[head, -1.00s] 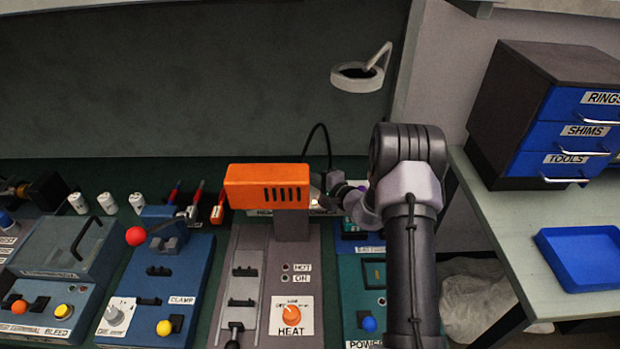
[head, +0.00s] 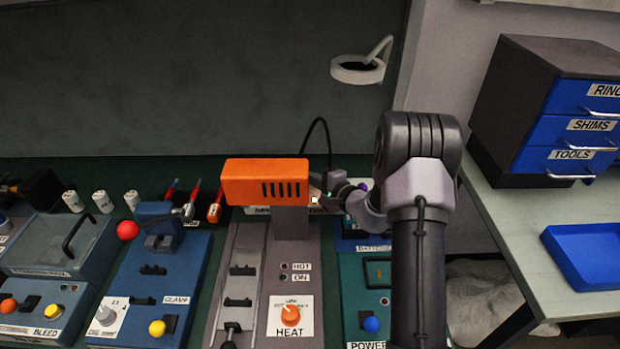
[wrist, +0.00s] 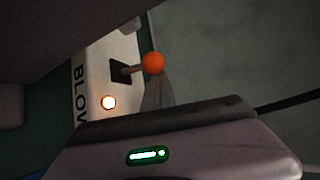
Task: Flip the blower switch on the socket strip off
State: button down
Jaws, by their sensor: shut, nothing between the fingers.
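The blower switch (wrist: 133,69) is a lever with an orange ball tip (wrist: 154,63) on a black base, in the wrist view. It sits on a pale plate of the socket strip (wrist: 95,62) beside a lit orange lamp (wrist: 109,102) and lettering that reads "BLOW". My gripper (wrist: 157,95) is shut and empty; its grey tip shows just below the ball. Whether it touches the lever I cannot tell. In the head view my gripper (head: 323,190) is at the right end of the orange blower housing (head: 264,182), which hides most of the strip.
A heat station with an orange knob (head: 290,316) stands in front of the strip. A blue clamp station (head: 150,295) with a red ball lever is at left. A black cable (head: 318,122) arches behind my gripper. A drawer cabinet (head: 516,105) and blue tray (head: 556,258) are at right.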

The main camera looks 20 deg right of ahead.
jog(key=shift+s+a, duration=0.25)
jog(key=shift+a, duration=0.1)
dwell(0.3)
jog(key=p+v, duration=0.3)
jog(key=v, duration=1.4)
jog(key=shift+s+d+r, duration=0.15)
